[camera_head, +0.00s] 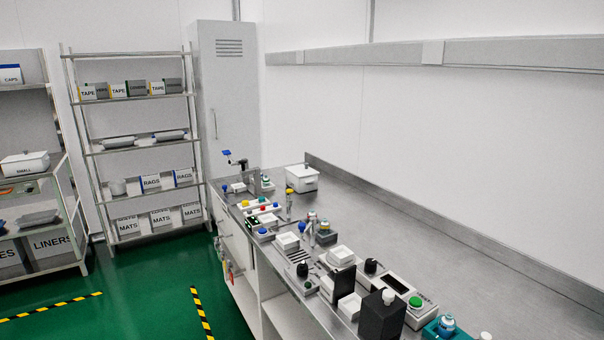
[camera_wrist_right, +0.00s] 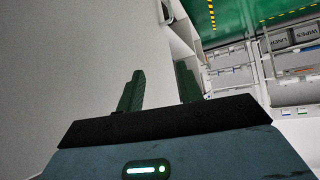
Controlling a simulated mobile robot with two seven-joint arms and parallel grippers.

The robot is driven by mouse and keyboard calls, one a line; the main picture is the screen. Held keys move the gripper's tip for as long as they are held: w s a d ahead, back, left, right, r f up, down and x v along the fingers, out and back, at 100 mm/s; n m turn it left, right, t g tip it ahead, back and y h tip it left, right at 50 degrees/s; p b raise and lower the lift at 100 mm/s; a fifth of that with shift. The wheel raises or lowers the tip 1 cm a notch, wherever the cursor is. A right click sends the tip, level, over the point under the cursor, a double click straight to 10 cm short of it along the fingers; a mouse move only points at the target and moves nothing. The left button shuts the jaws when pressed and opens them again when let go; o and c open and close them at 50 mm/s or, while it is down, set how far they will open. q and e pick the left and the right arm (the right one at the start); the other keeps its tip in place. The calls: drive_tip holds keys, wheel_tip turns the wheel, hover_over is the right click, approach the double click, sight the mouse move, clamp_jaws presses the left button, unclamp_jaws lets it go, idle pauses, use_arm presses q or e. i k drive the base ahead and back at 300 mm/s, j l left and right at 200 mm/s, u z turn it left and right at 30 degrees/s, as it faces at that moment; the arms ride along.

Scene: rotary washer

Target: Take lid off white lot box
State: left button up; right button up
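A white box with a lid on (camera_head: 302,179) stands on the steel counter, near its far end by the wall. A yellow mark shows on its near side. A second white lidded box (camera_head: 25,164) with a dark label sits on the left shelf. I cannot tell from its label which box is the lot box. My right gripper (camera_wrist_right: 160,88) shows in the right wrist view with its two dark green fingers apart and nothing between them. No box shows near it there. My left gripper is in neither view.
The steel counter (camera_head: 400,225) holds several small devices, knobs and buttons along its front edge. Its back strip by the wall is clear. A shelf rack (camera_head: 145,150) with labelled bins and a tall cabinet (camera_head: 222,100) stand beyond. The green floor (camera_head: 140,290) at left is open.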

sight(302, 171)
drive_tip(key=i+j+u, duration=0.2)
drive_tip(key=j, duration=0.25)
drive_tip(key=i+j+u, duration=0.75)
drive_tip(key=i+u, duration=0.1)
drive_tip(key=i, duration=2.75)
drive_tip(key=i+z, duration=0.15)
drive_tip(key=i, duration=0.55)
drive_tip(key=i+j+z, duration=0.2)
drive_tip(key=i, duration=0.45)
drive_tip(key=i+l+z, duration=0.1)
drive_tip(key=i+z, duration=0.6)
drive_tip(key=i+j+z, duration=0.15)
drive_tip(key=i+z, duration=0.4)
drive_tip(key=z, duration=0.2)
drive_tip(key=i+z, duration=0.25)
drive_tip(key=z, duration=0.2)
drive_tip(key=i+j+z, duration=0.15)
drive_tip(key=z, duration=0.3)
drive_tip(key=i+z, duration=0.15)
drive_tip(key=z, duration=0.3)
drive_tip(key=i+j+z, duration=0.15)
drive_tip(key=z, duration=0.35)
drive_tip(key=i+j+z, duration=0.1)
drive_tip(key=z, duration=0.35)
